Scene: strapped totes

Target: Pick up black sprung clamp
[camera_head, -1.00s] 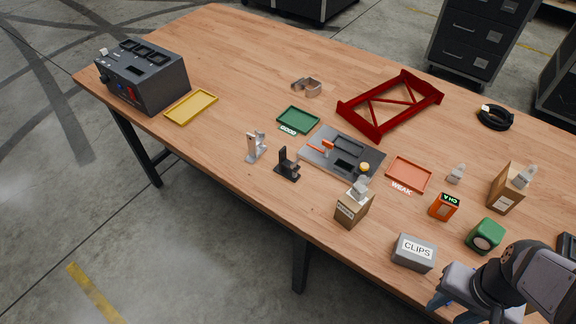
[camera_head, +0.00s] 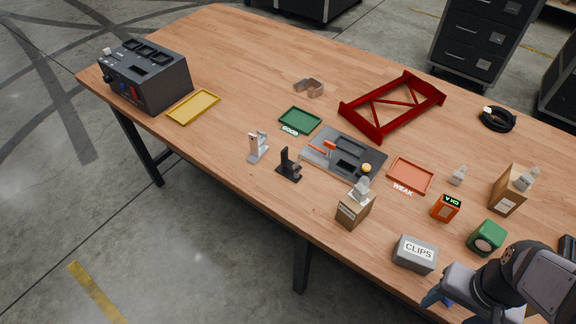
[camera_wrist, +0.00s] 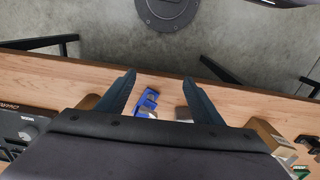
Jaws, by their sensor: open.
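The black sprung clamp (camera_head: 288,166) stands upright near the front edge of the table in the head view, just right of a similar silver-white clamp (camera_head: 258,147). My gripper (camera_wrist: 159,77) is open and empty in the wrist view, its two dark fingers spread apart. In the head view it is at the bottom right, beyond the grey CLIPS box and well away from the black clamp. A blue object (camera_wrist: 148,102) shows between the fingers in the wrist view, below them and not held.
A grey fixture plate (camera_head: 318,162), a green GOOD tray (camera_head: 283,122) and a cardboard box (camera_head: 354,212) surround the clamp. The CLIPS box (camera_head: 414,254), an orange tester (camera_head: 446,208) and a green block (camera_head: 486,237) crowd the right.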

